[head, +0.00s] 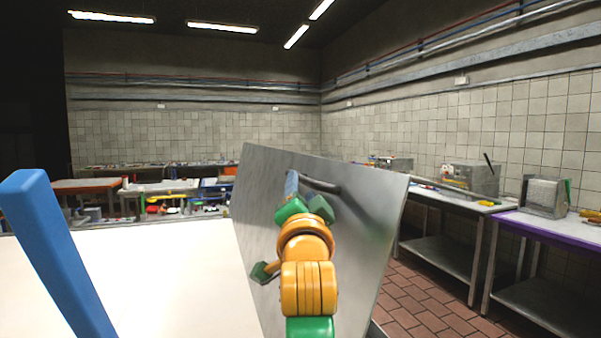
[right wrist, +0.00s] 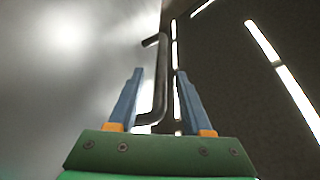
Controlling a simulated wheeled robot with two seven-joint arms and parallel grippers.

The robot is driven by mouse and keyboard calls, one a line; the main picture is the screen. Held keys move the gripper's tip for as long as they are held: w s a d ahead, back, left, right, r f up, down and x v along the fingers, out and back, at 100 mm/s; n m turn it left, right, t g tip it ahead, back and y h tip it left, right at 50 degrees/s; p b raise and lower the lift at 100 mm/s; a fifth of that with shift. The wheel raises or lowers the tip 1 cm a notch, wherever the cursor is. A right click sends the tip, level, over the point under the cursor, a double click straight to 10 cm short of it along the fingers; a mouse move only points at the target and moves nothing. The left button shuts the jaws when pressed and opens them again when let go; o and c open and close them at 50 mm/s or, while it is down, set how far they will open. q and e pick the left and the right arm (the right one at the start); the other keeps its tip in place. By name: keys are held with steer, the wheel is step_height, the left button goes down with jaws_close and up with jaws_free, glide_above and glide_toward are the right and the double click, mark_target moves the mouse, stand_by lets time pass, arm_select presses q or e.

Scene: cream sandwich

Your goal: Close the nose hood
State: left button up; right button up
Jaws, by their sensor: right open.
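The nose hood (head: 365,225) looks to be the large grey metal panel that stands raised and tilted in the middle of the head view. A dark bar handle (head: 320,187) is fixed near its top edge. My right gripper (head: 292,182) is at the handle's left end, its arm covering part of the panel. In the right wrist view my right gripper (right wrist: 159,72) is open, with blue fingers. The handle (right wrist: 161,85) shows between the fingers; I cannot tell whether they touch it. The panel (right wrist: 70,80) fills the left side there. My left gripper is not in view.
A pale flat surface (head: 150,285) lies left of the panel. A blue bar (head: 60,250) rises in the left foreground; I cannot tell what it belongs to. A purple-edged table (head: 540,228) with a metal box (head: 545,196) stands right. Brick floor (head: 425,300) is open between.

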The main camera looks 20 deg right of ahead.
mark_target(301, 177)
steer(key=p+x, duration=0.3)
steer(key=x, duration=0.2)
steer(key=shift+r, duration=0.2)
steer(key=shift+w+f, duration=0.15)
steer(key=shift+s, duration=0.2)
jaws_close()
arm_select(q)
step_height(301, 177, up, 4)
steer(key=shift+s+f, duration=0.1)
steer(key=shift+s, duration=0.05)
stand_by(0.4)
